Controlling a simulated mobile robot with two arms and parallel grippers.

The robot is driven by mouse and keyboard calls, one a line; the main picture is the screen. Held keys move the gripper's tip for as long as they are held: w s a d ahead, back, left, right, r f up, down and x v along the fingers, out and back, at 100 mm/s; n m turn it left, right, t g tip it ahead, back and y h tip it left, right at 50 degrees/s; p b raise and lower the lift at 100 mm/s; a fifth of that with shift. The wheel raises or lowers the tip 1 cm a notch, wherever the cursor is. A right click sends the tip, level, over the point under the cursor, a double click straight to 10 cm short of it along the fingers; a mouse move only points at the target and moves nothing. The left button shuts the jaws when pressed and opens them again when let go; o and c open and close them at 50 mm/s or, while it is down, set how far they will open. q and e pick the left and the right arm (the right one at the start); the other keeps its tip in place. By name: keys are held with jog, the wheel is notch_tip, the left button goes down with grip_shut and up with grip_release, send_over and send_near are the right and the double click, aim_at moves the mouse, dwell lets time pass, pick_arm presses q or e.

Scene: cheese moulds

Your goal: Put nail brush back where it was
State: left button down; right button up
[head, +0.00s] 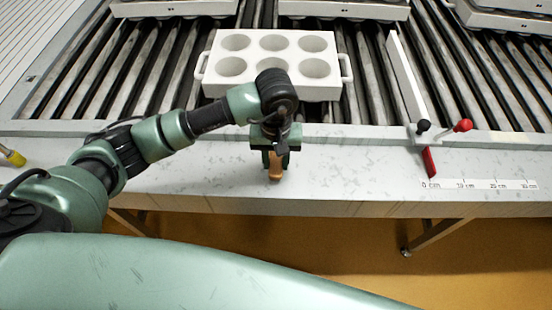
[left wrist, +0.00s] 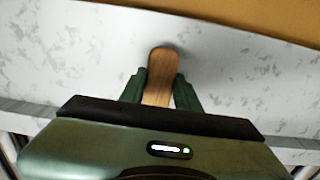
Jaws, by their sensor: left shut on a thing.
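The nail brush, with a light brown wooden back, shows in the head view (head: 275,172) and in the left wrist view (left wrist: 159,75). My left gripper (head: 276,158) points down over the grey metal ledge and is shut on the brush. In the left wrist view its two dark green fingers (left wrist: 160,92) press on both sides of the wood. The bristles are hidden. I cannot tell whether the brush touches the ledge. My right gripper is not in view.
A white guide bar (head: 407,75), black knob (head: 423,127), red knob (head: 463,126) and ruler strip (head: 480,184) are at right.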

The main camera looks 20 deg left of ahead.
aim_at(276, 163)
pick_arm(q)
jog(key=shift+f+b, duration=0.3)
jog(key=c, duration=1)
grip_release()
jog(key=shift+r, duration=0.1)
jog(key=shift+r, duration=0.1)
jog(key=shift+r+p, duration=0.2)
jog(key=shift+p, duration=0.25)
notch_tip(276, 163, up, 12)
jog(key=shift+f+b, duration=0.1)
jog(key=shift+b, duration=0.75)
